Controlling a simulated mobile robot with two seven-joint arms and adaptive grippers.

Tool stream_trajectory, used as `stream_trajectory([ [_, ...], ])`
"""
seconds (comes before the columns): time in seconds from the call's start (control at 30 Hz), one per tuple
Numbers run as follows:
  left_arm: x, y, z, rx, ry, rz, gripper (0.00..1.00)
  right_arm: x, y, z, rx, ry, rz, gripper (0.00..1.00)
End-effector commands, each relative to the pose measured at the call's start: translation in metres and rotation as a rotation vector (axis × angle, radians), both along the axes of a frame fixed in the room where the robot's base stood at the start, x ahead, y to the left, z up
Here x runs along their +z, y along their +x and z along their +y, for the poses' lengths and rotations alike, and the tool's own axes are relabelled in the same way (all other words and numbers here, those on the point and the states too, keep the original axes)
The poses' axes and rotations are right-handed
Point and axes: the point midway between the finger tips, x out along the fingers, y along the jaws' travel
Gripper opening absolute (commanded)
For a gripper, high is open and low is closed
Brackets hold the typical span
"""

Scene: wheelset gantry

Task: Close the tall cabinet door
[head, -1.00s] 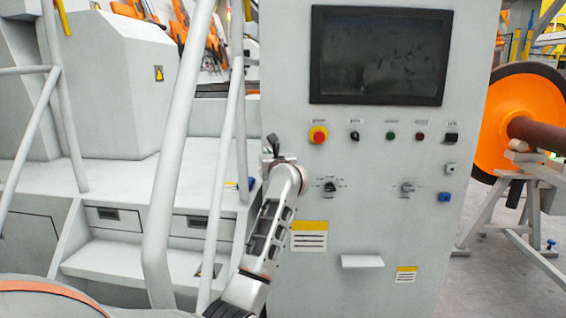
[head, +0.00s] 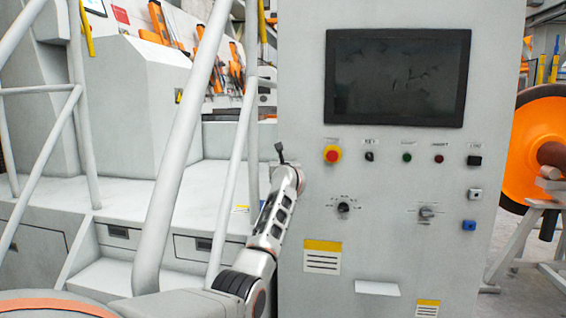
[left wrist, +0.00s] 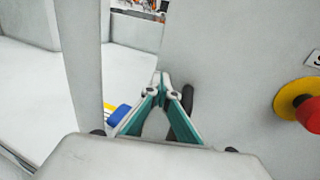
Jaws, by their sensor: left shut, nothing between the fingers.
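The tall grey cabinet (head: 400,180) fills the right middle of the head view, its front bearing a dark screen and controls. I cannot tell which panel is its door or whether one stands ajar. My left gripper (head: 281,152) is at the cabinet's left front edge, below the screen's height. In the left wrist view, the left gripper (left wrist: 160,85) has its green fingers shut with nothing between them. Its tips are close to the pale cabinet face (left wrist: 235,60); contact is unclear. A dark rounded shape beside the fingers may be a handle or shadow. My right gripper is not in view.
A red emergency button (head: 332,154) sits on the cabinet front near the gripper. Grey railings (head: 180,160) and steps (head: 115,278) stand left of the cabinet. An orange wheel (head: 535,150) on a stand is at the right, with open floor between.

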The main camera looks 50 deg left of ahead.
Motion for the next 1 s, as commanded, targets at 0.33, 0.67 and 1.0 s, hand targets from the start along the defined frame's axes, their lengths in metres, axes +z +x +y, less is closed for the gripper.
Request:
stream_trajectory([
  [0.33,0.029,-0.007,0.001,-0.001,0.031,-0.03,0.0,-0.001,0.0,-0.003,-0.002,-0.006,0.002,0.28],
  [0.67,0.027,-0.029,-0.032,-0.003,0.029,-0.027,0.0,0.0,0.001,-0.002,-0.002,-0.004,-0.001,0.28],
  [1.0,0.019,-0.062,-0.077,-0.001,0.016,-0.018,0.0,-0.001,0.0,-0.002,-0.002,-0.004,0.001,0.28],
])
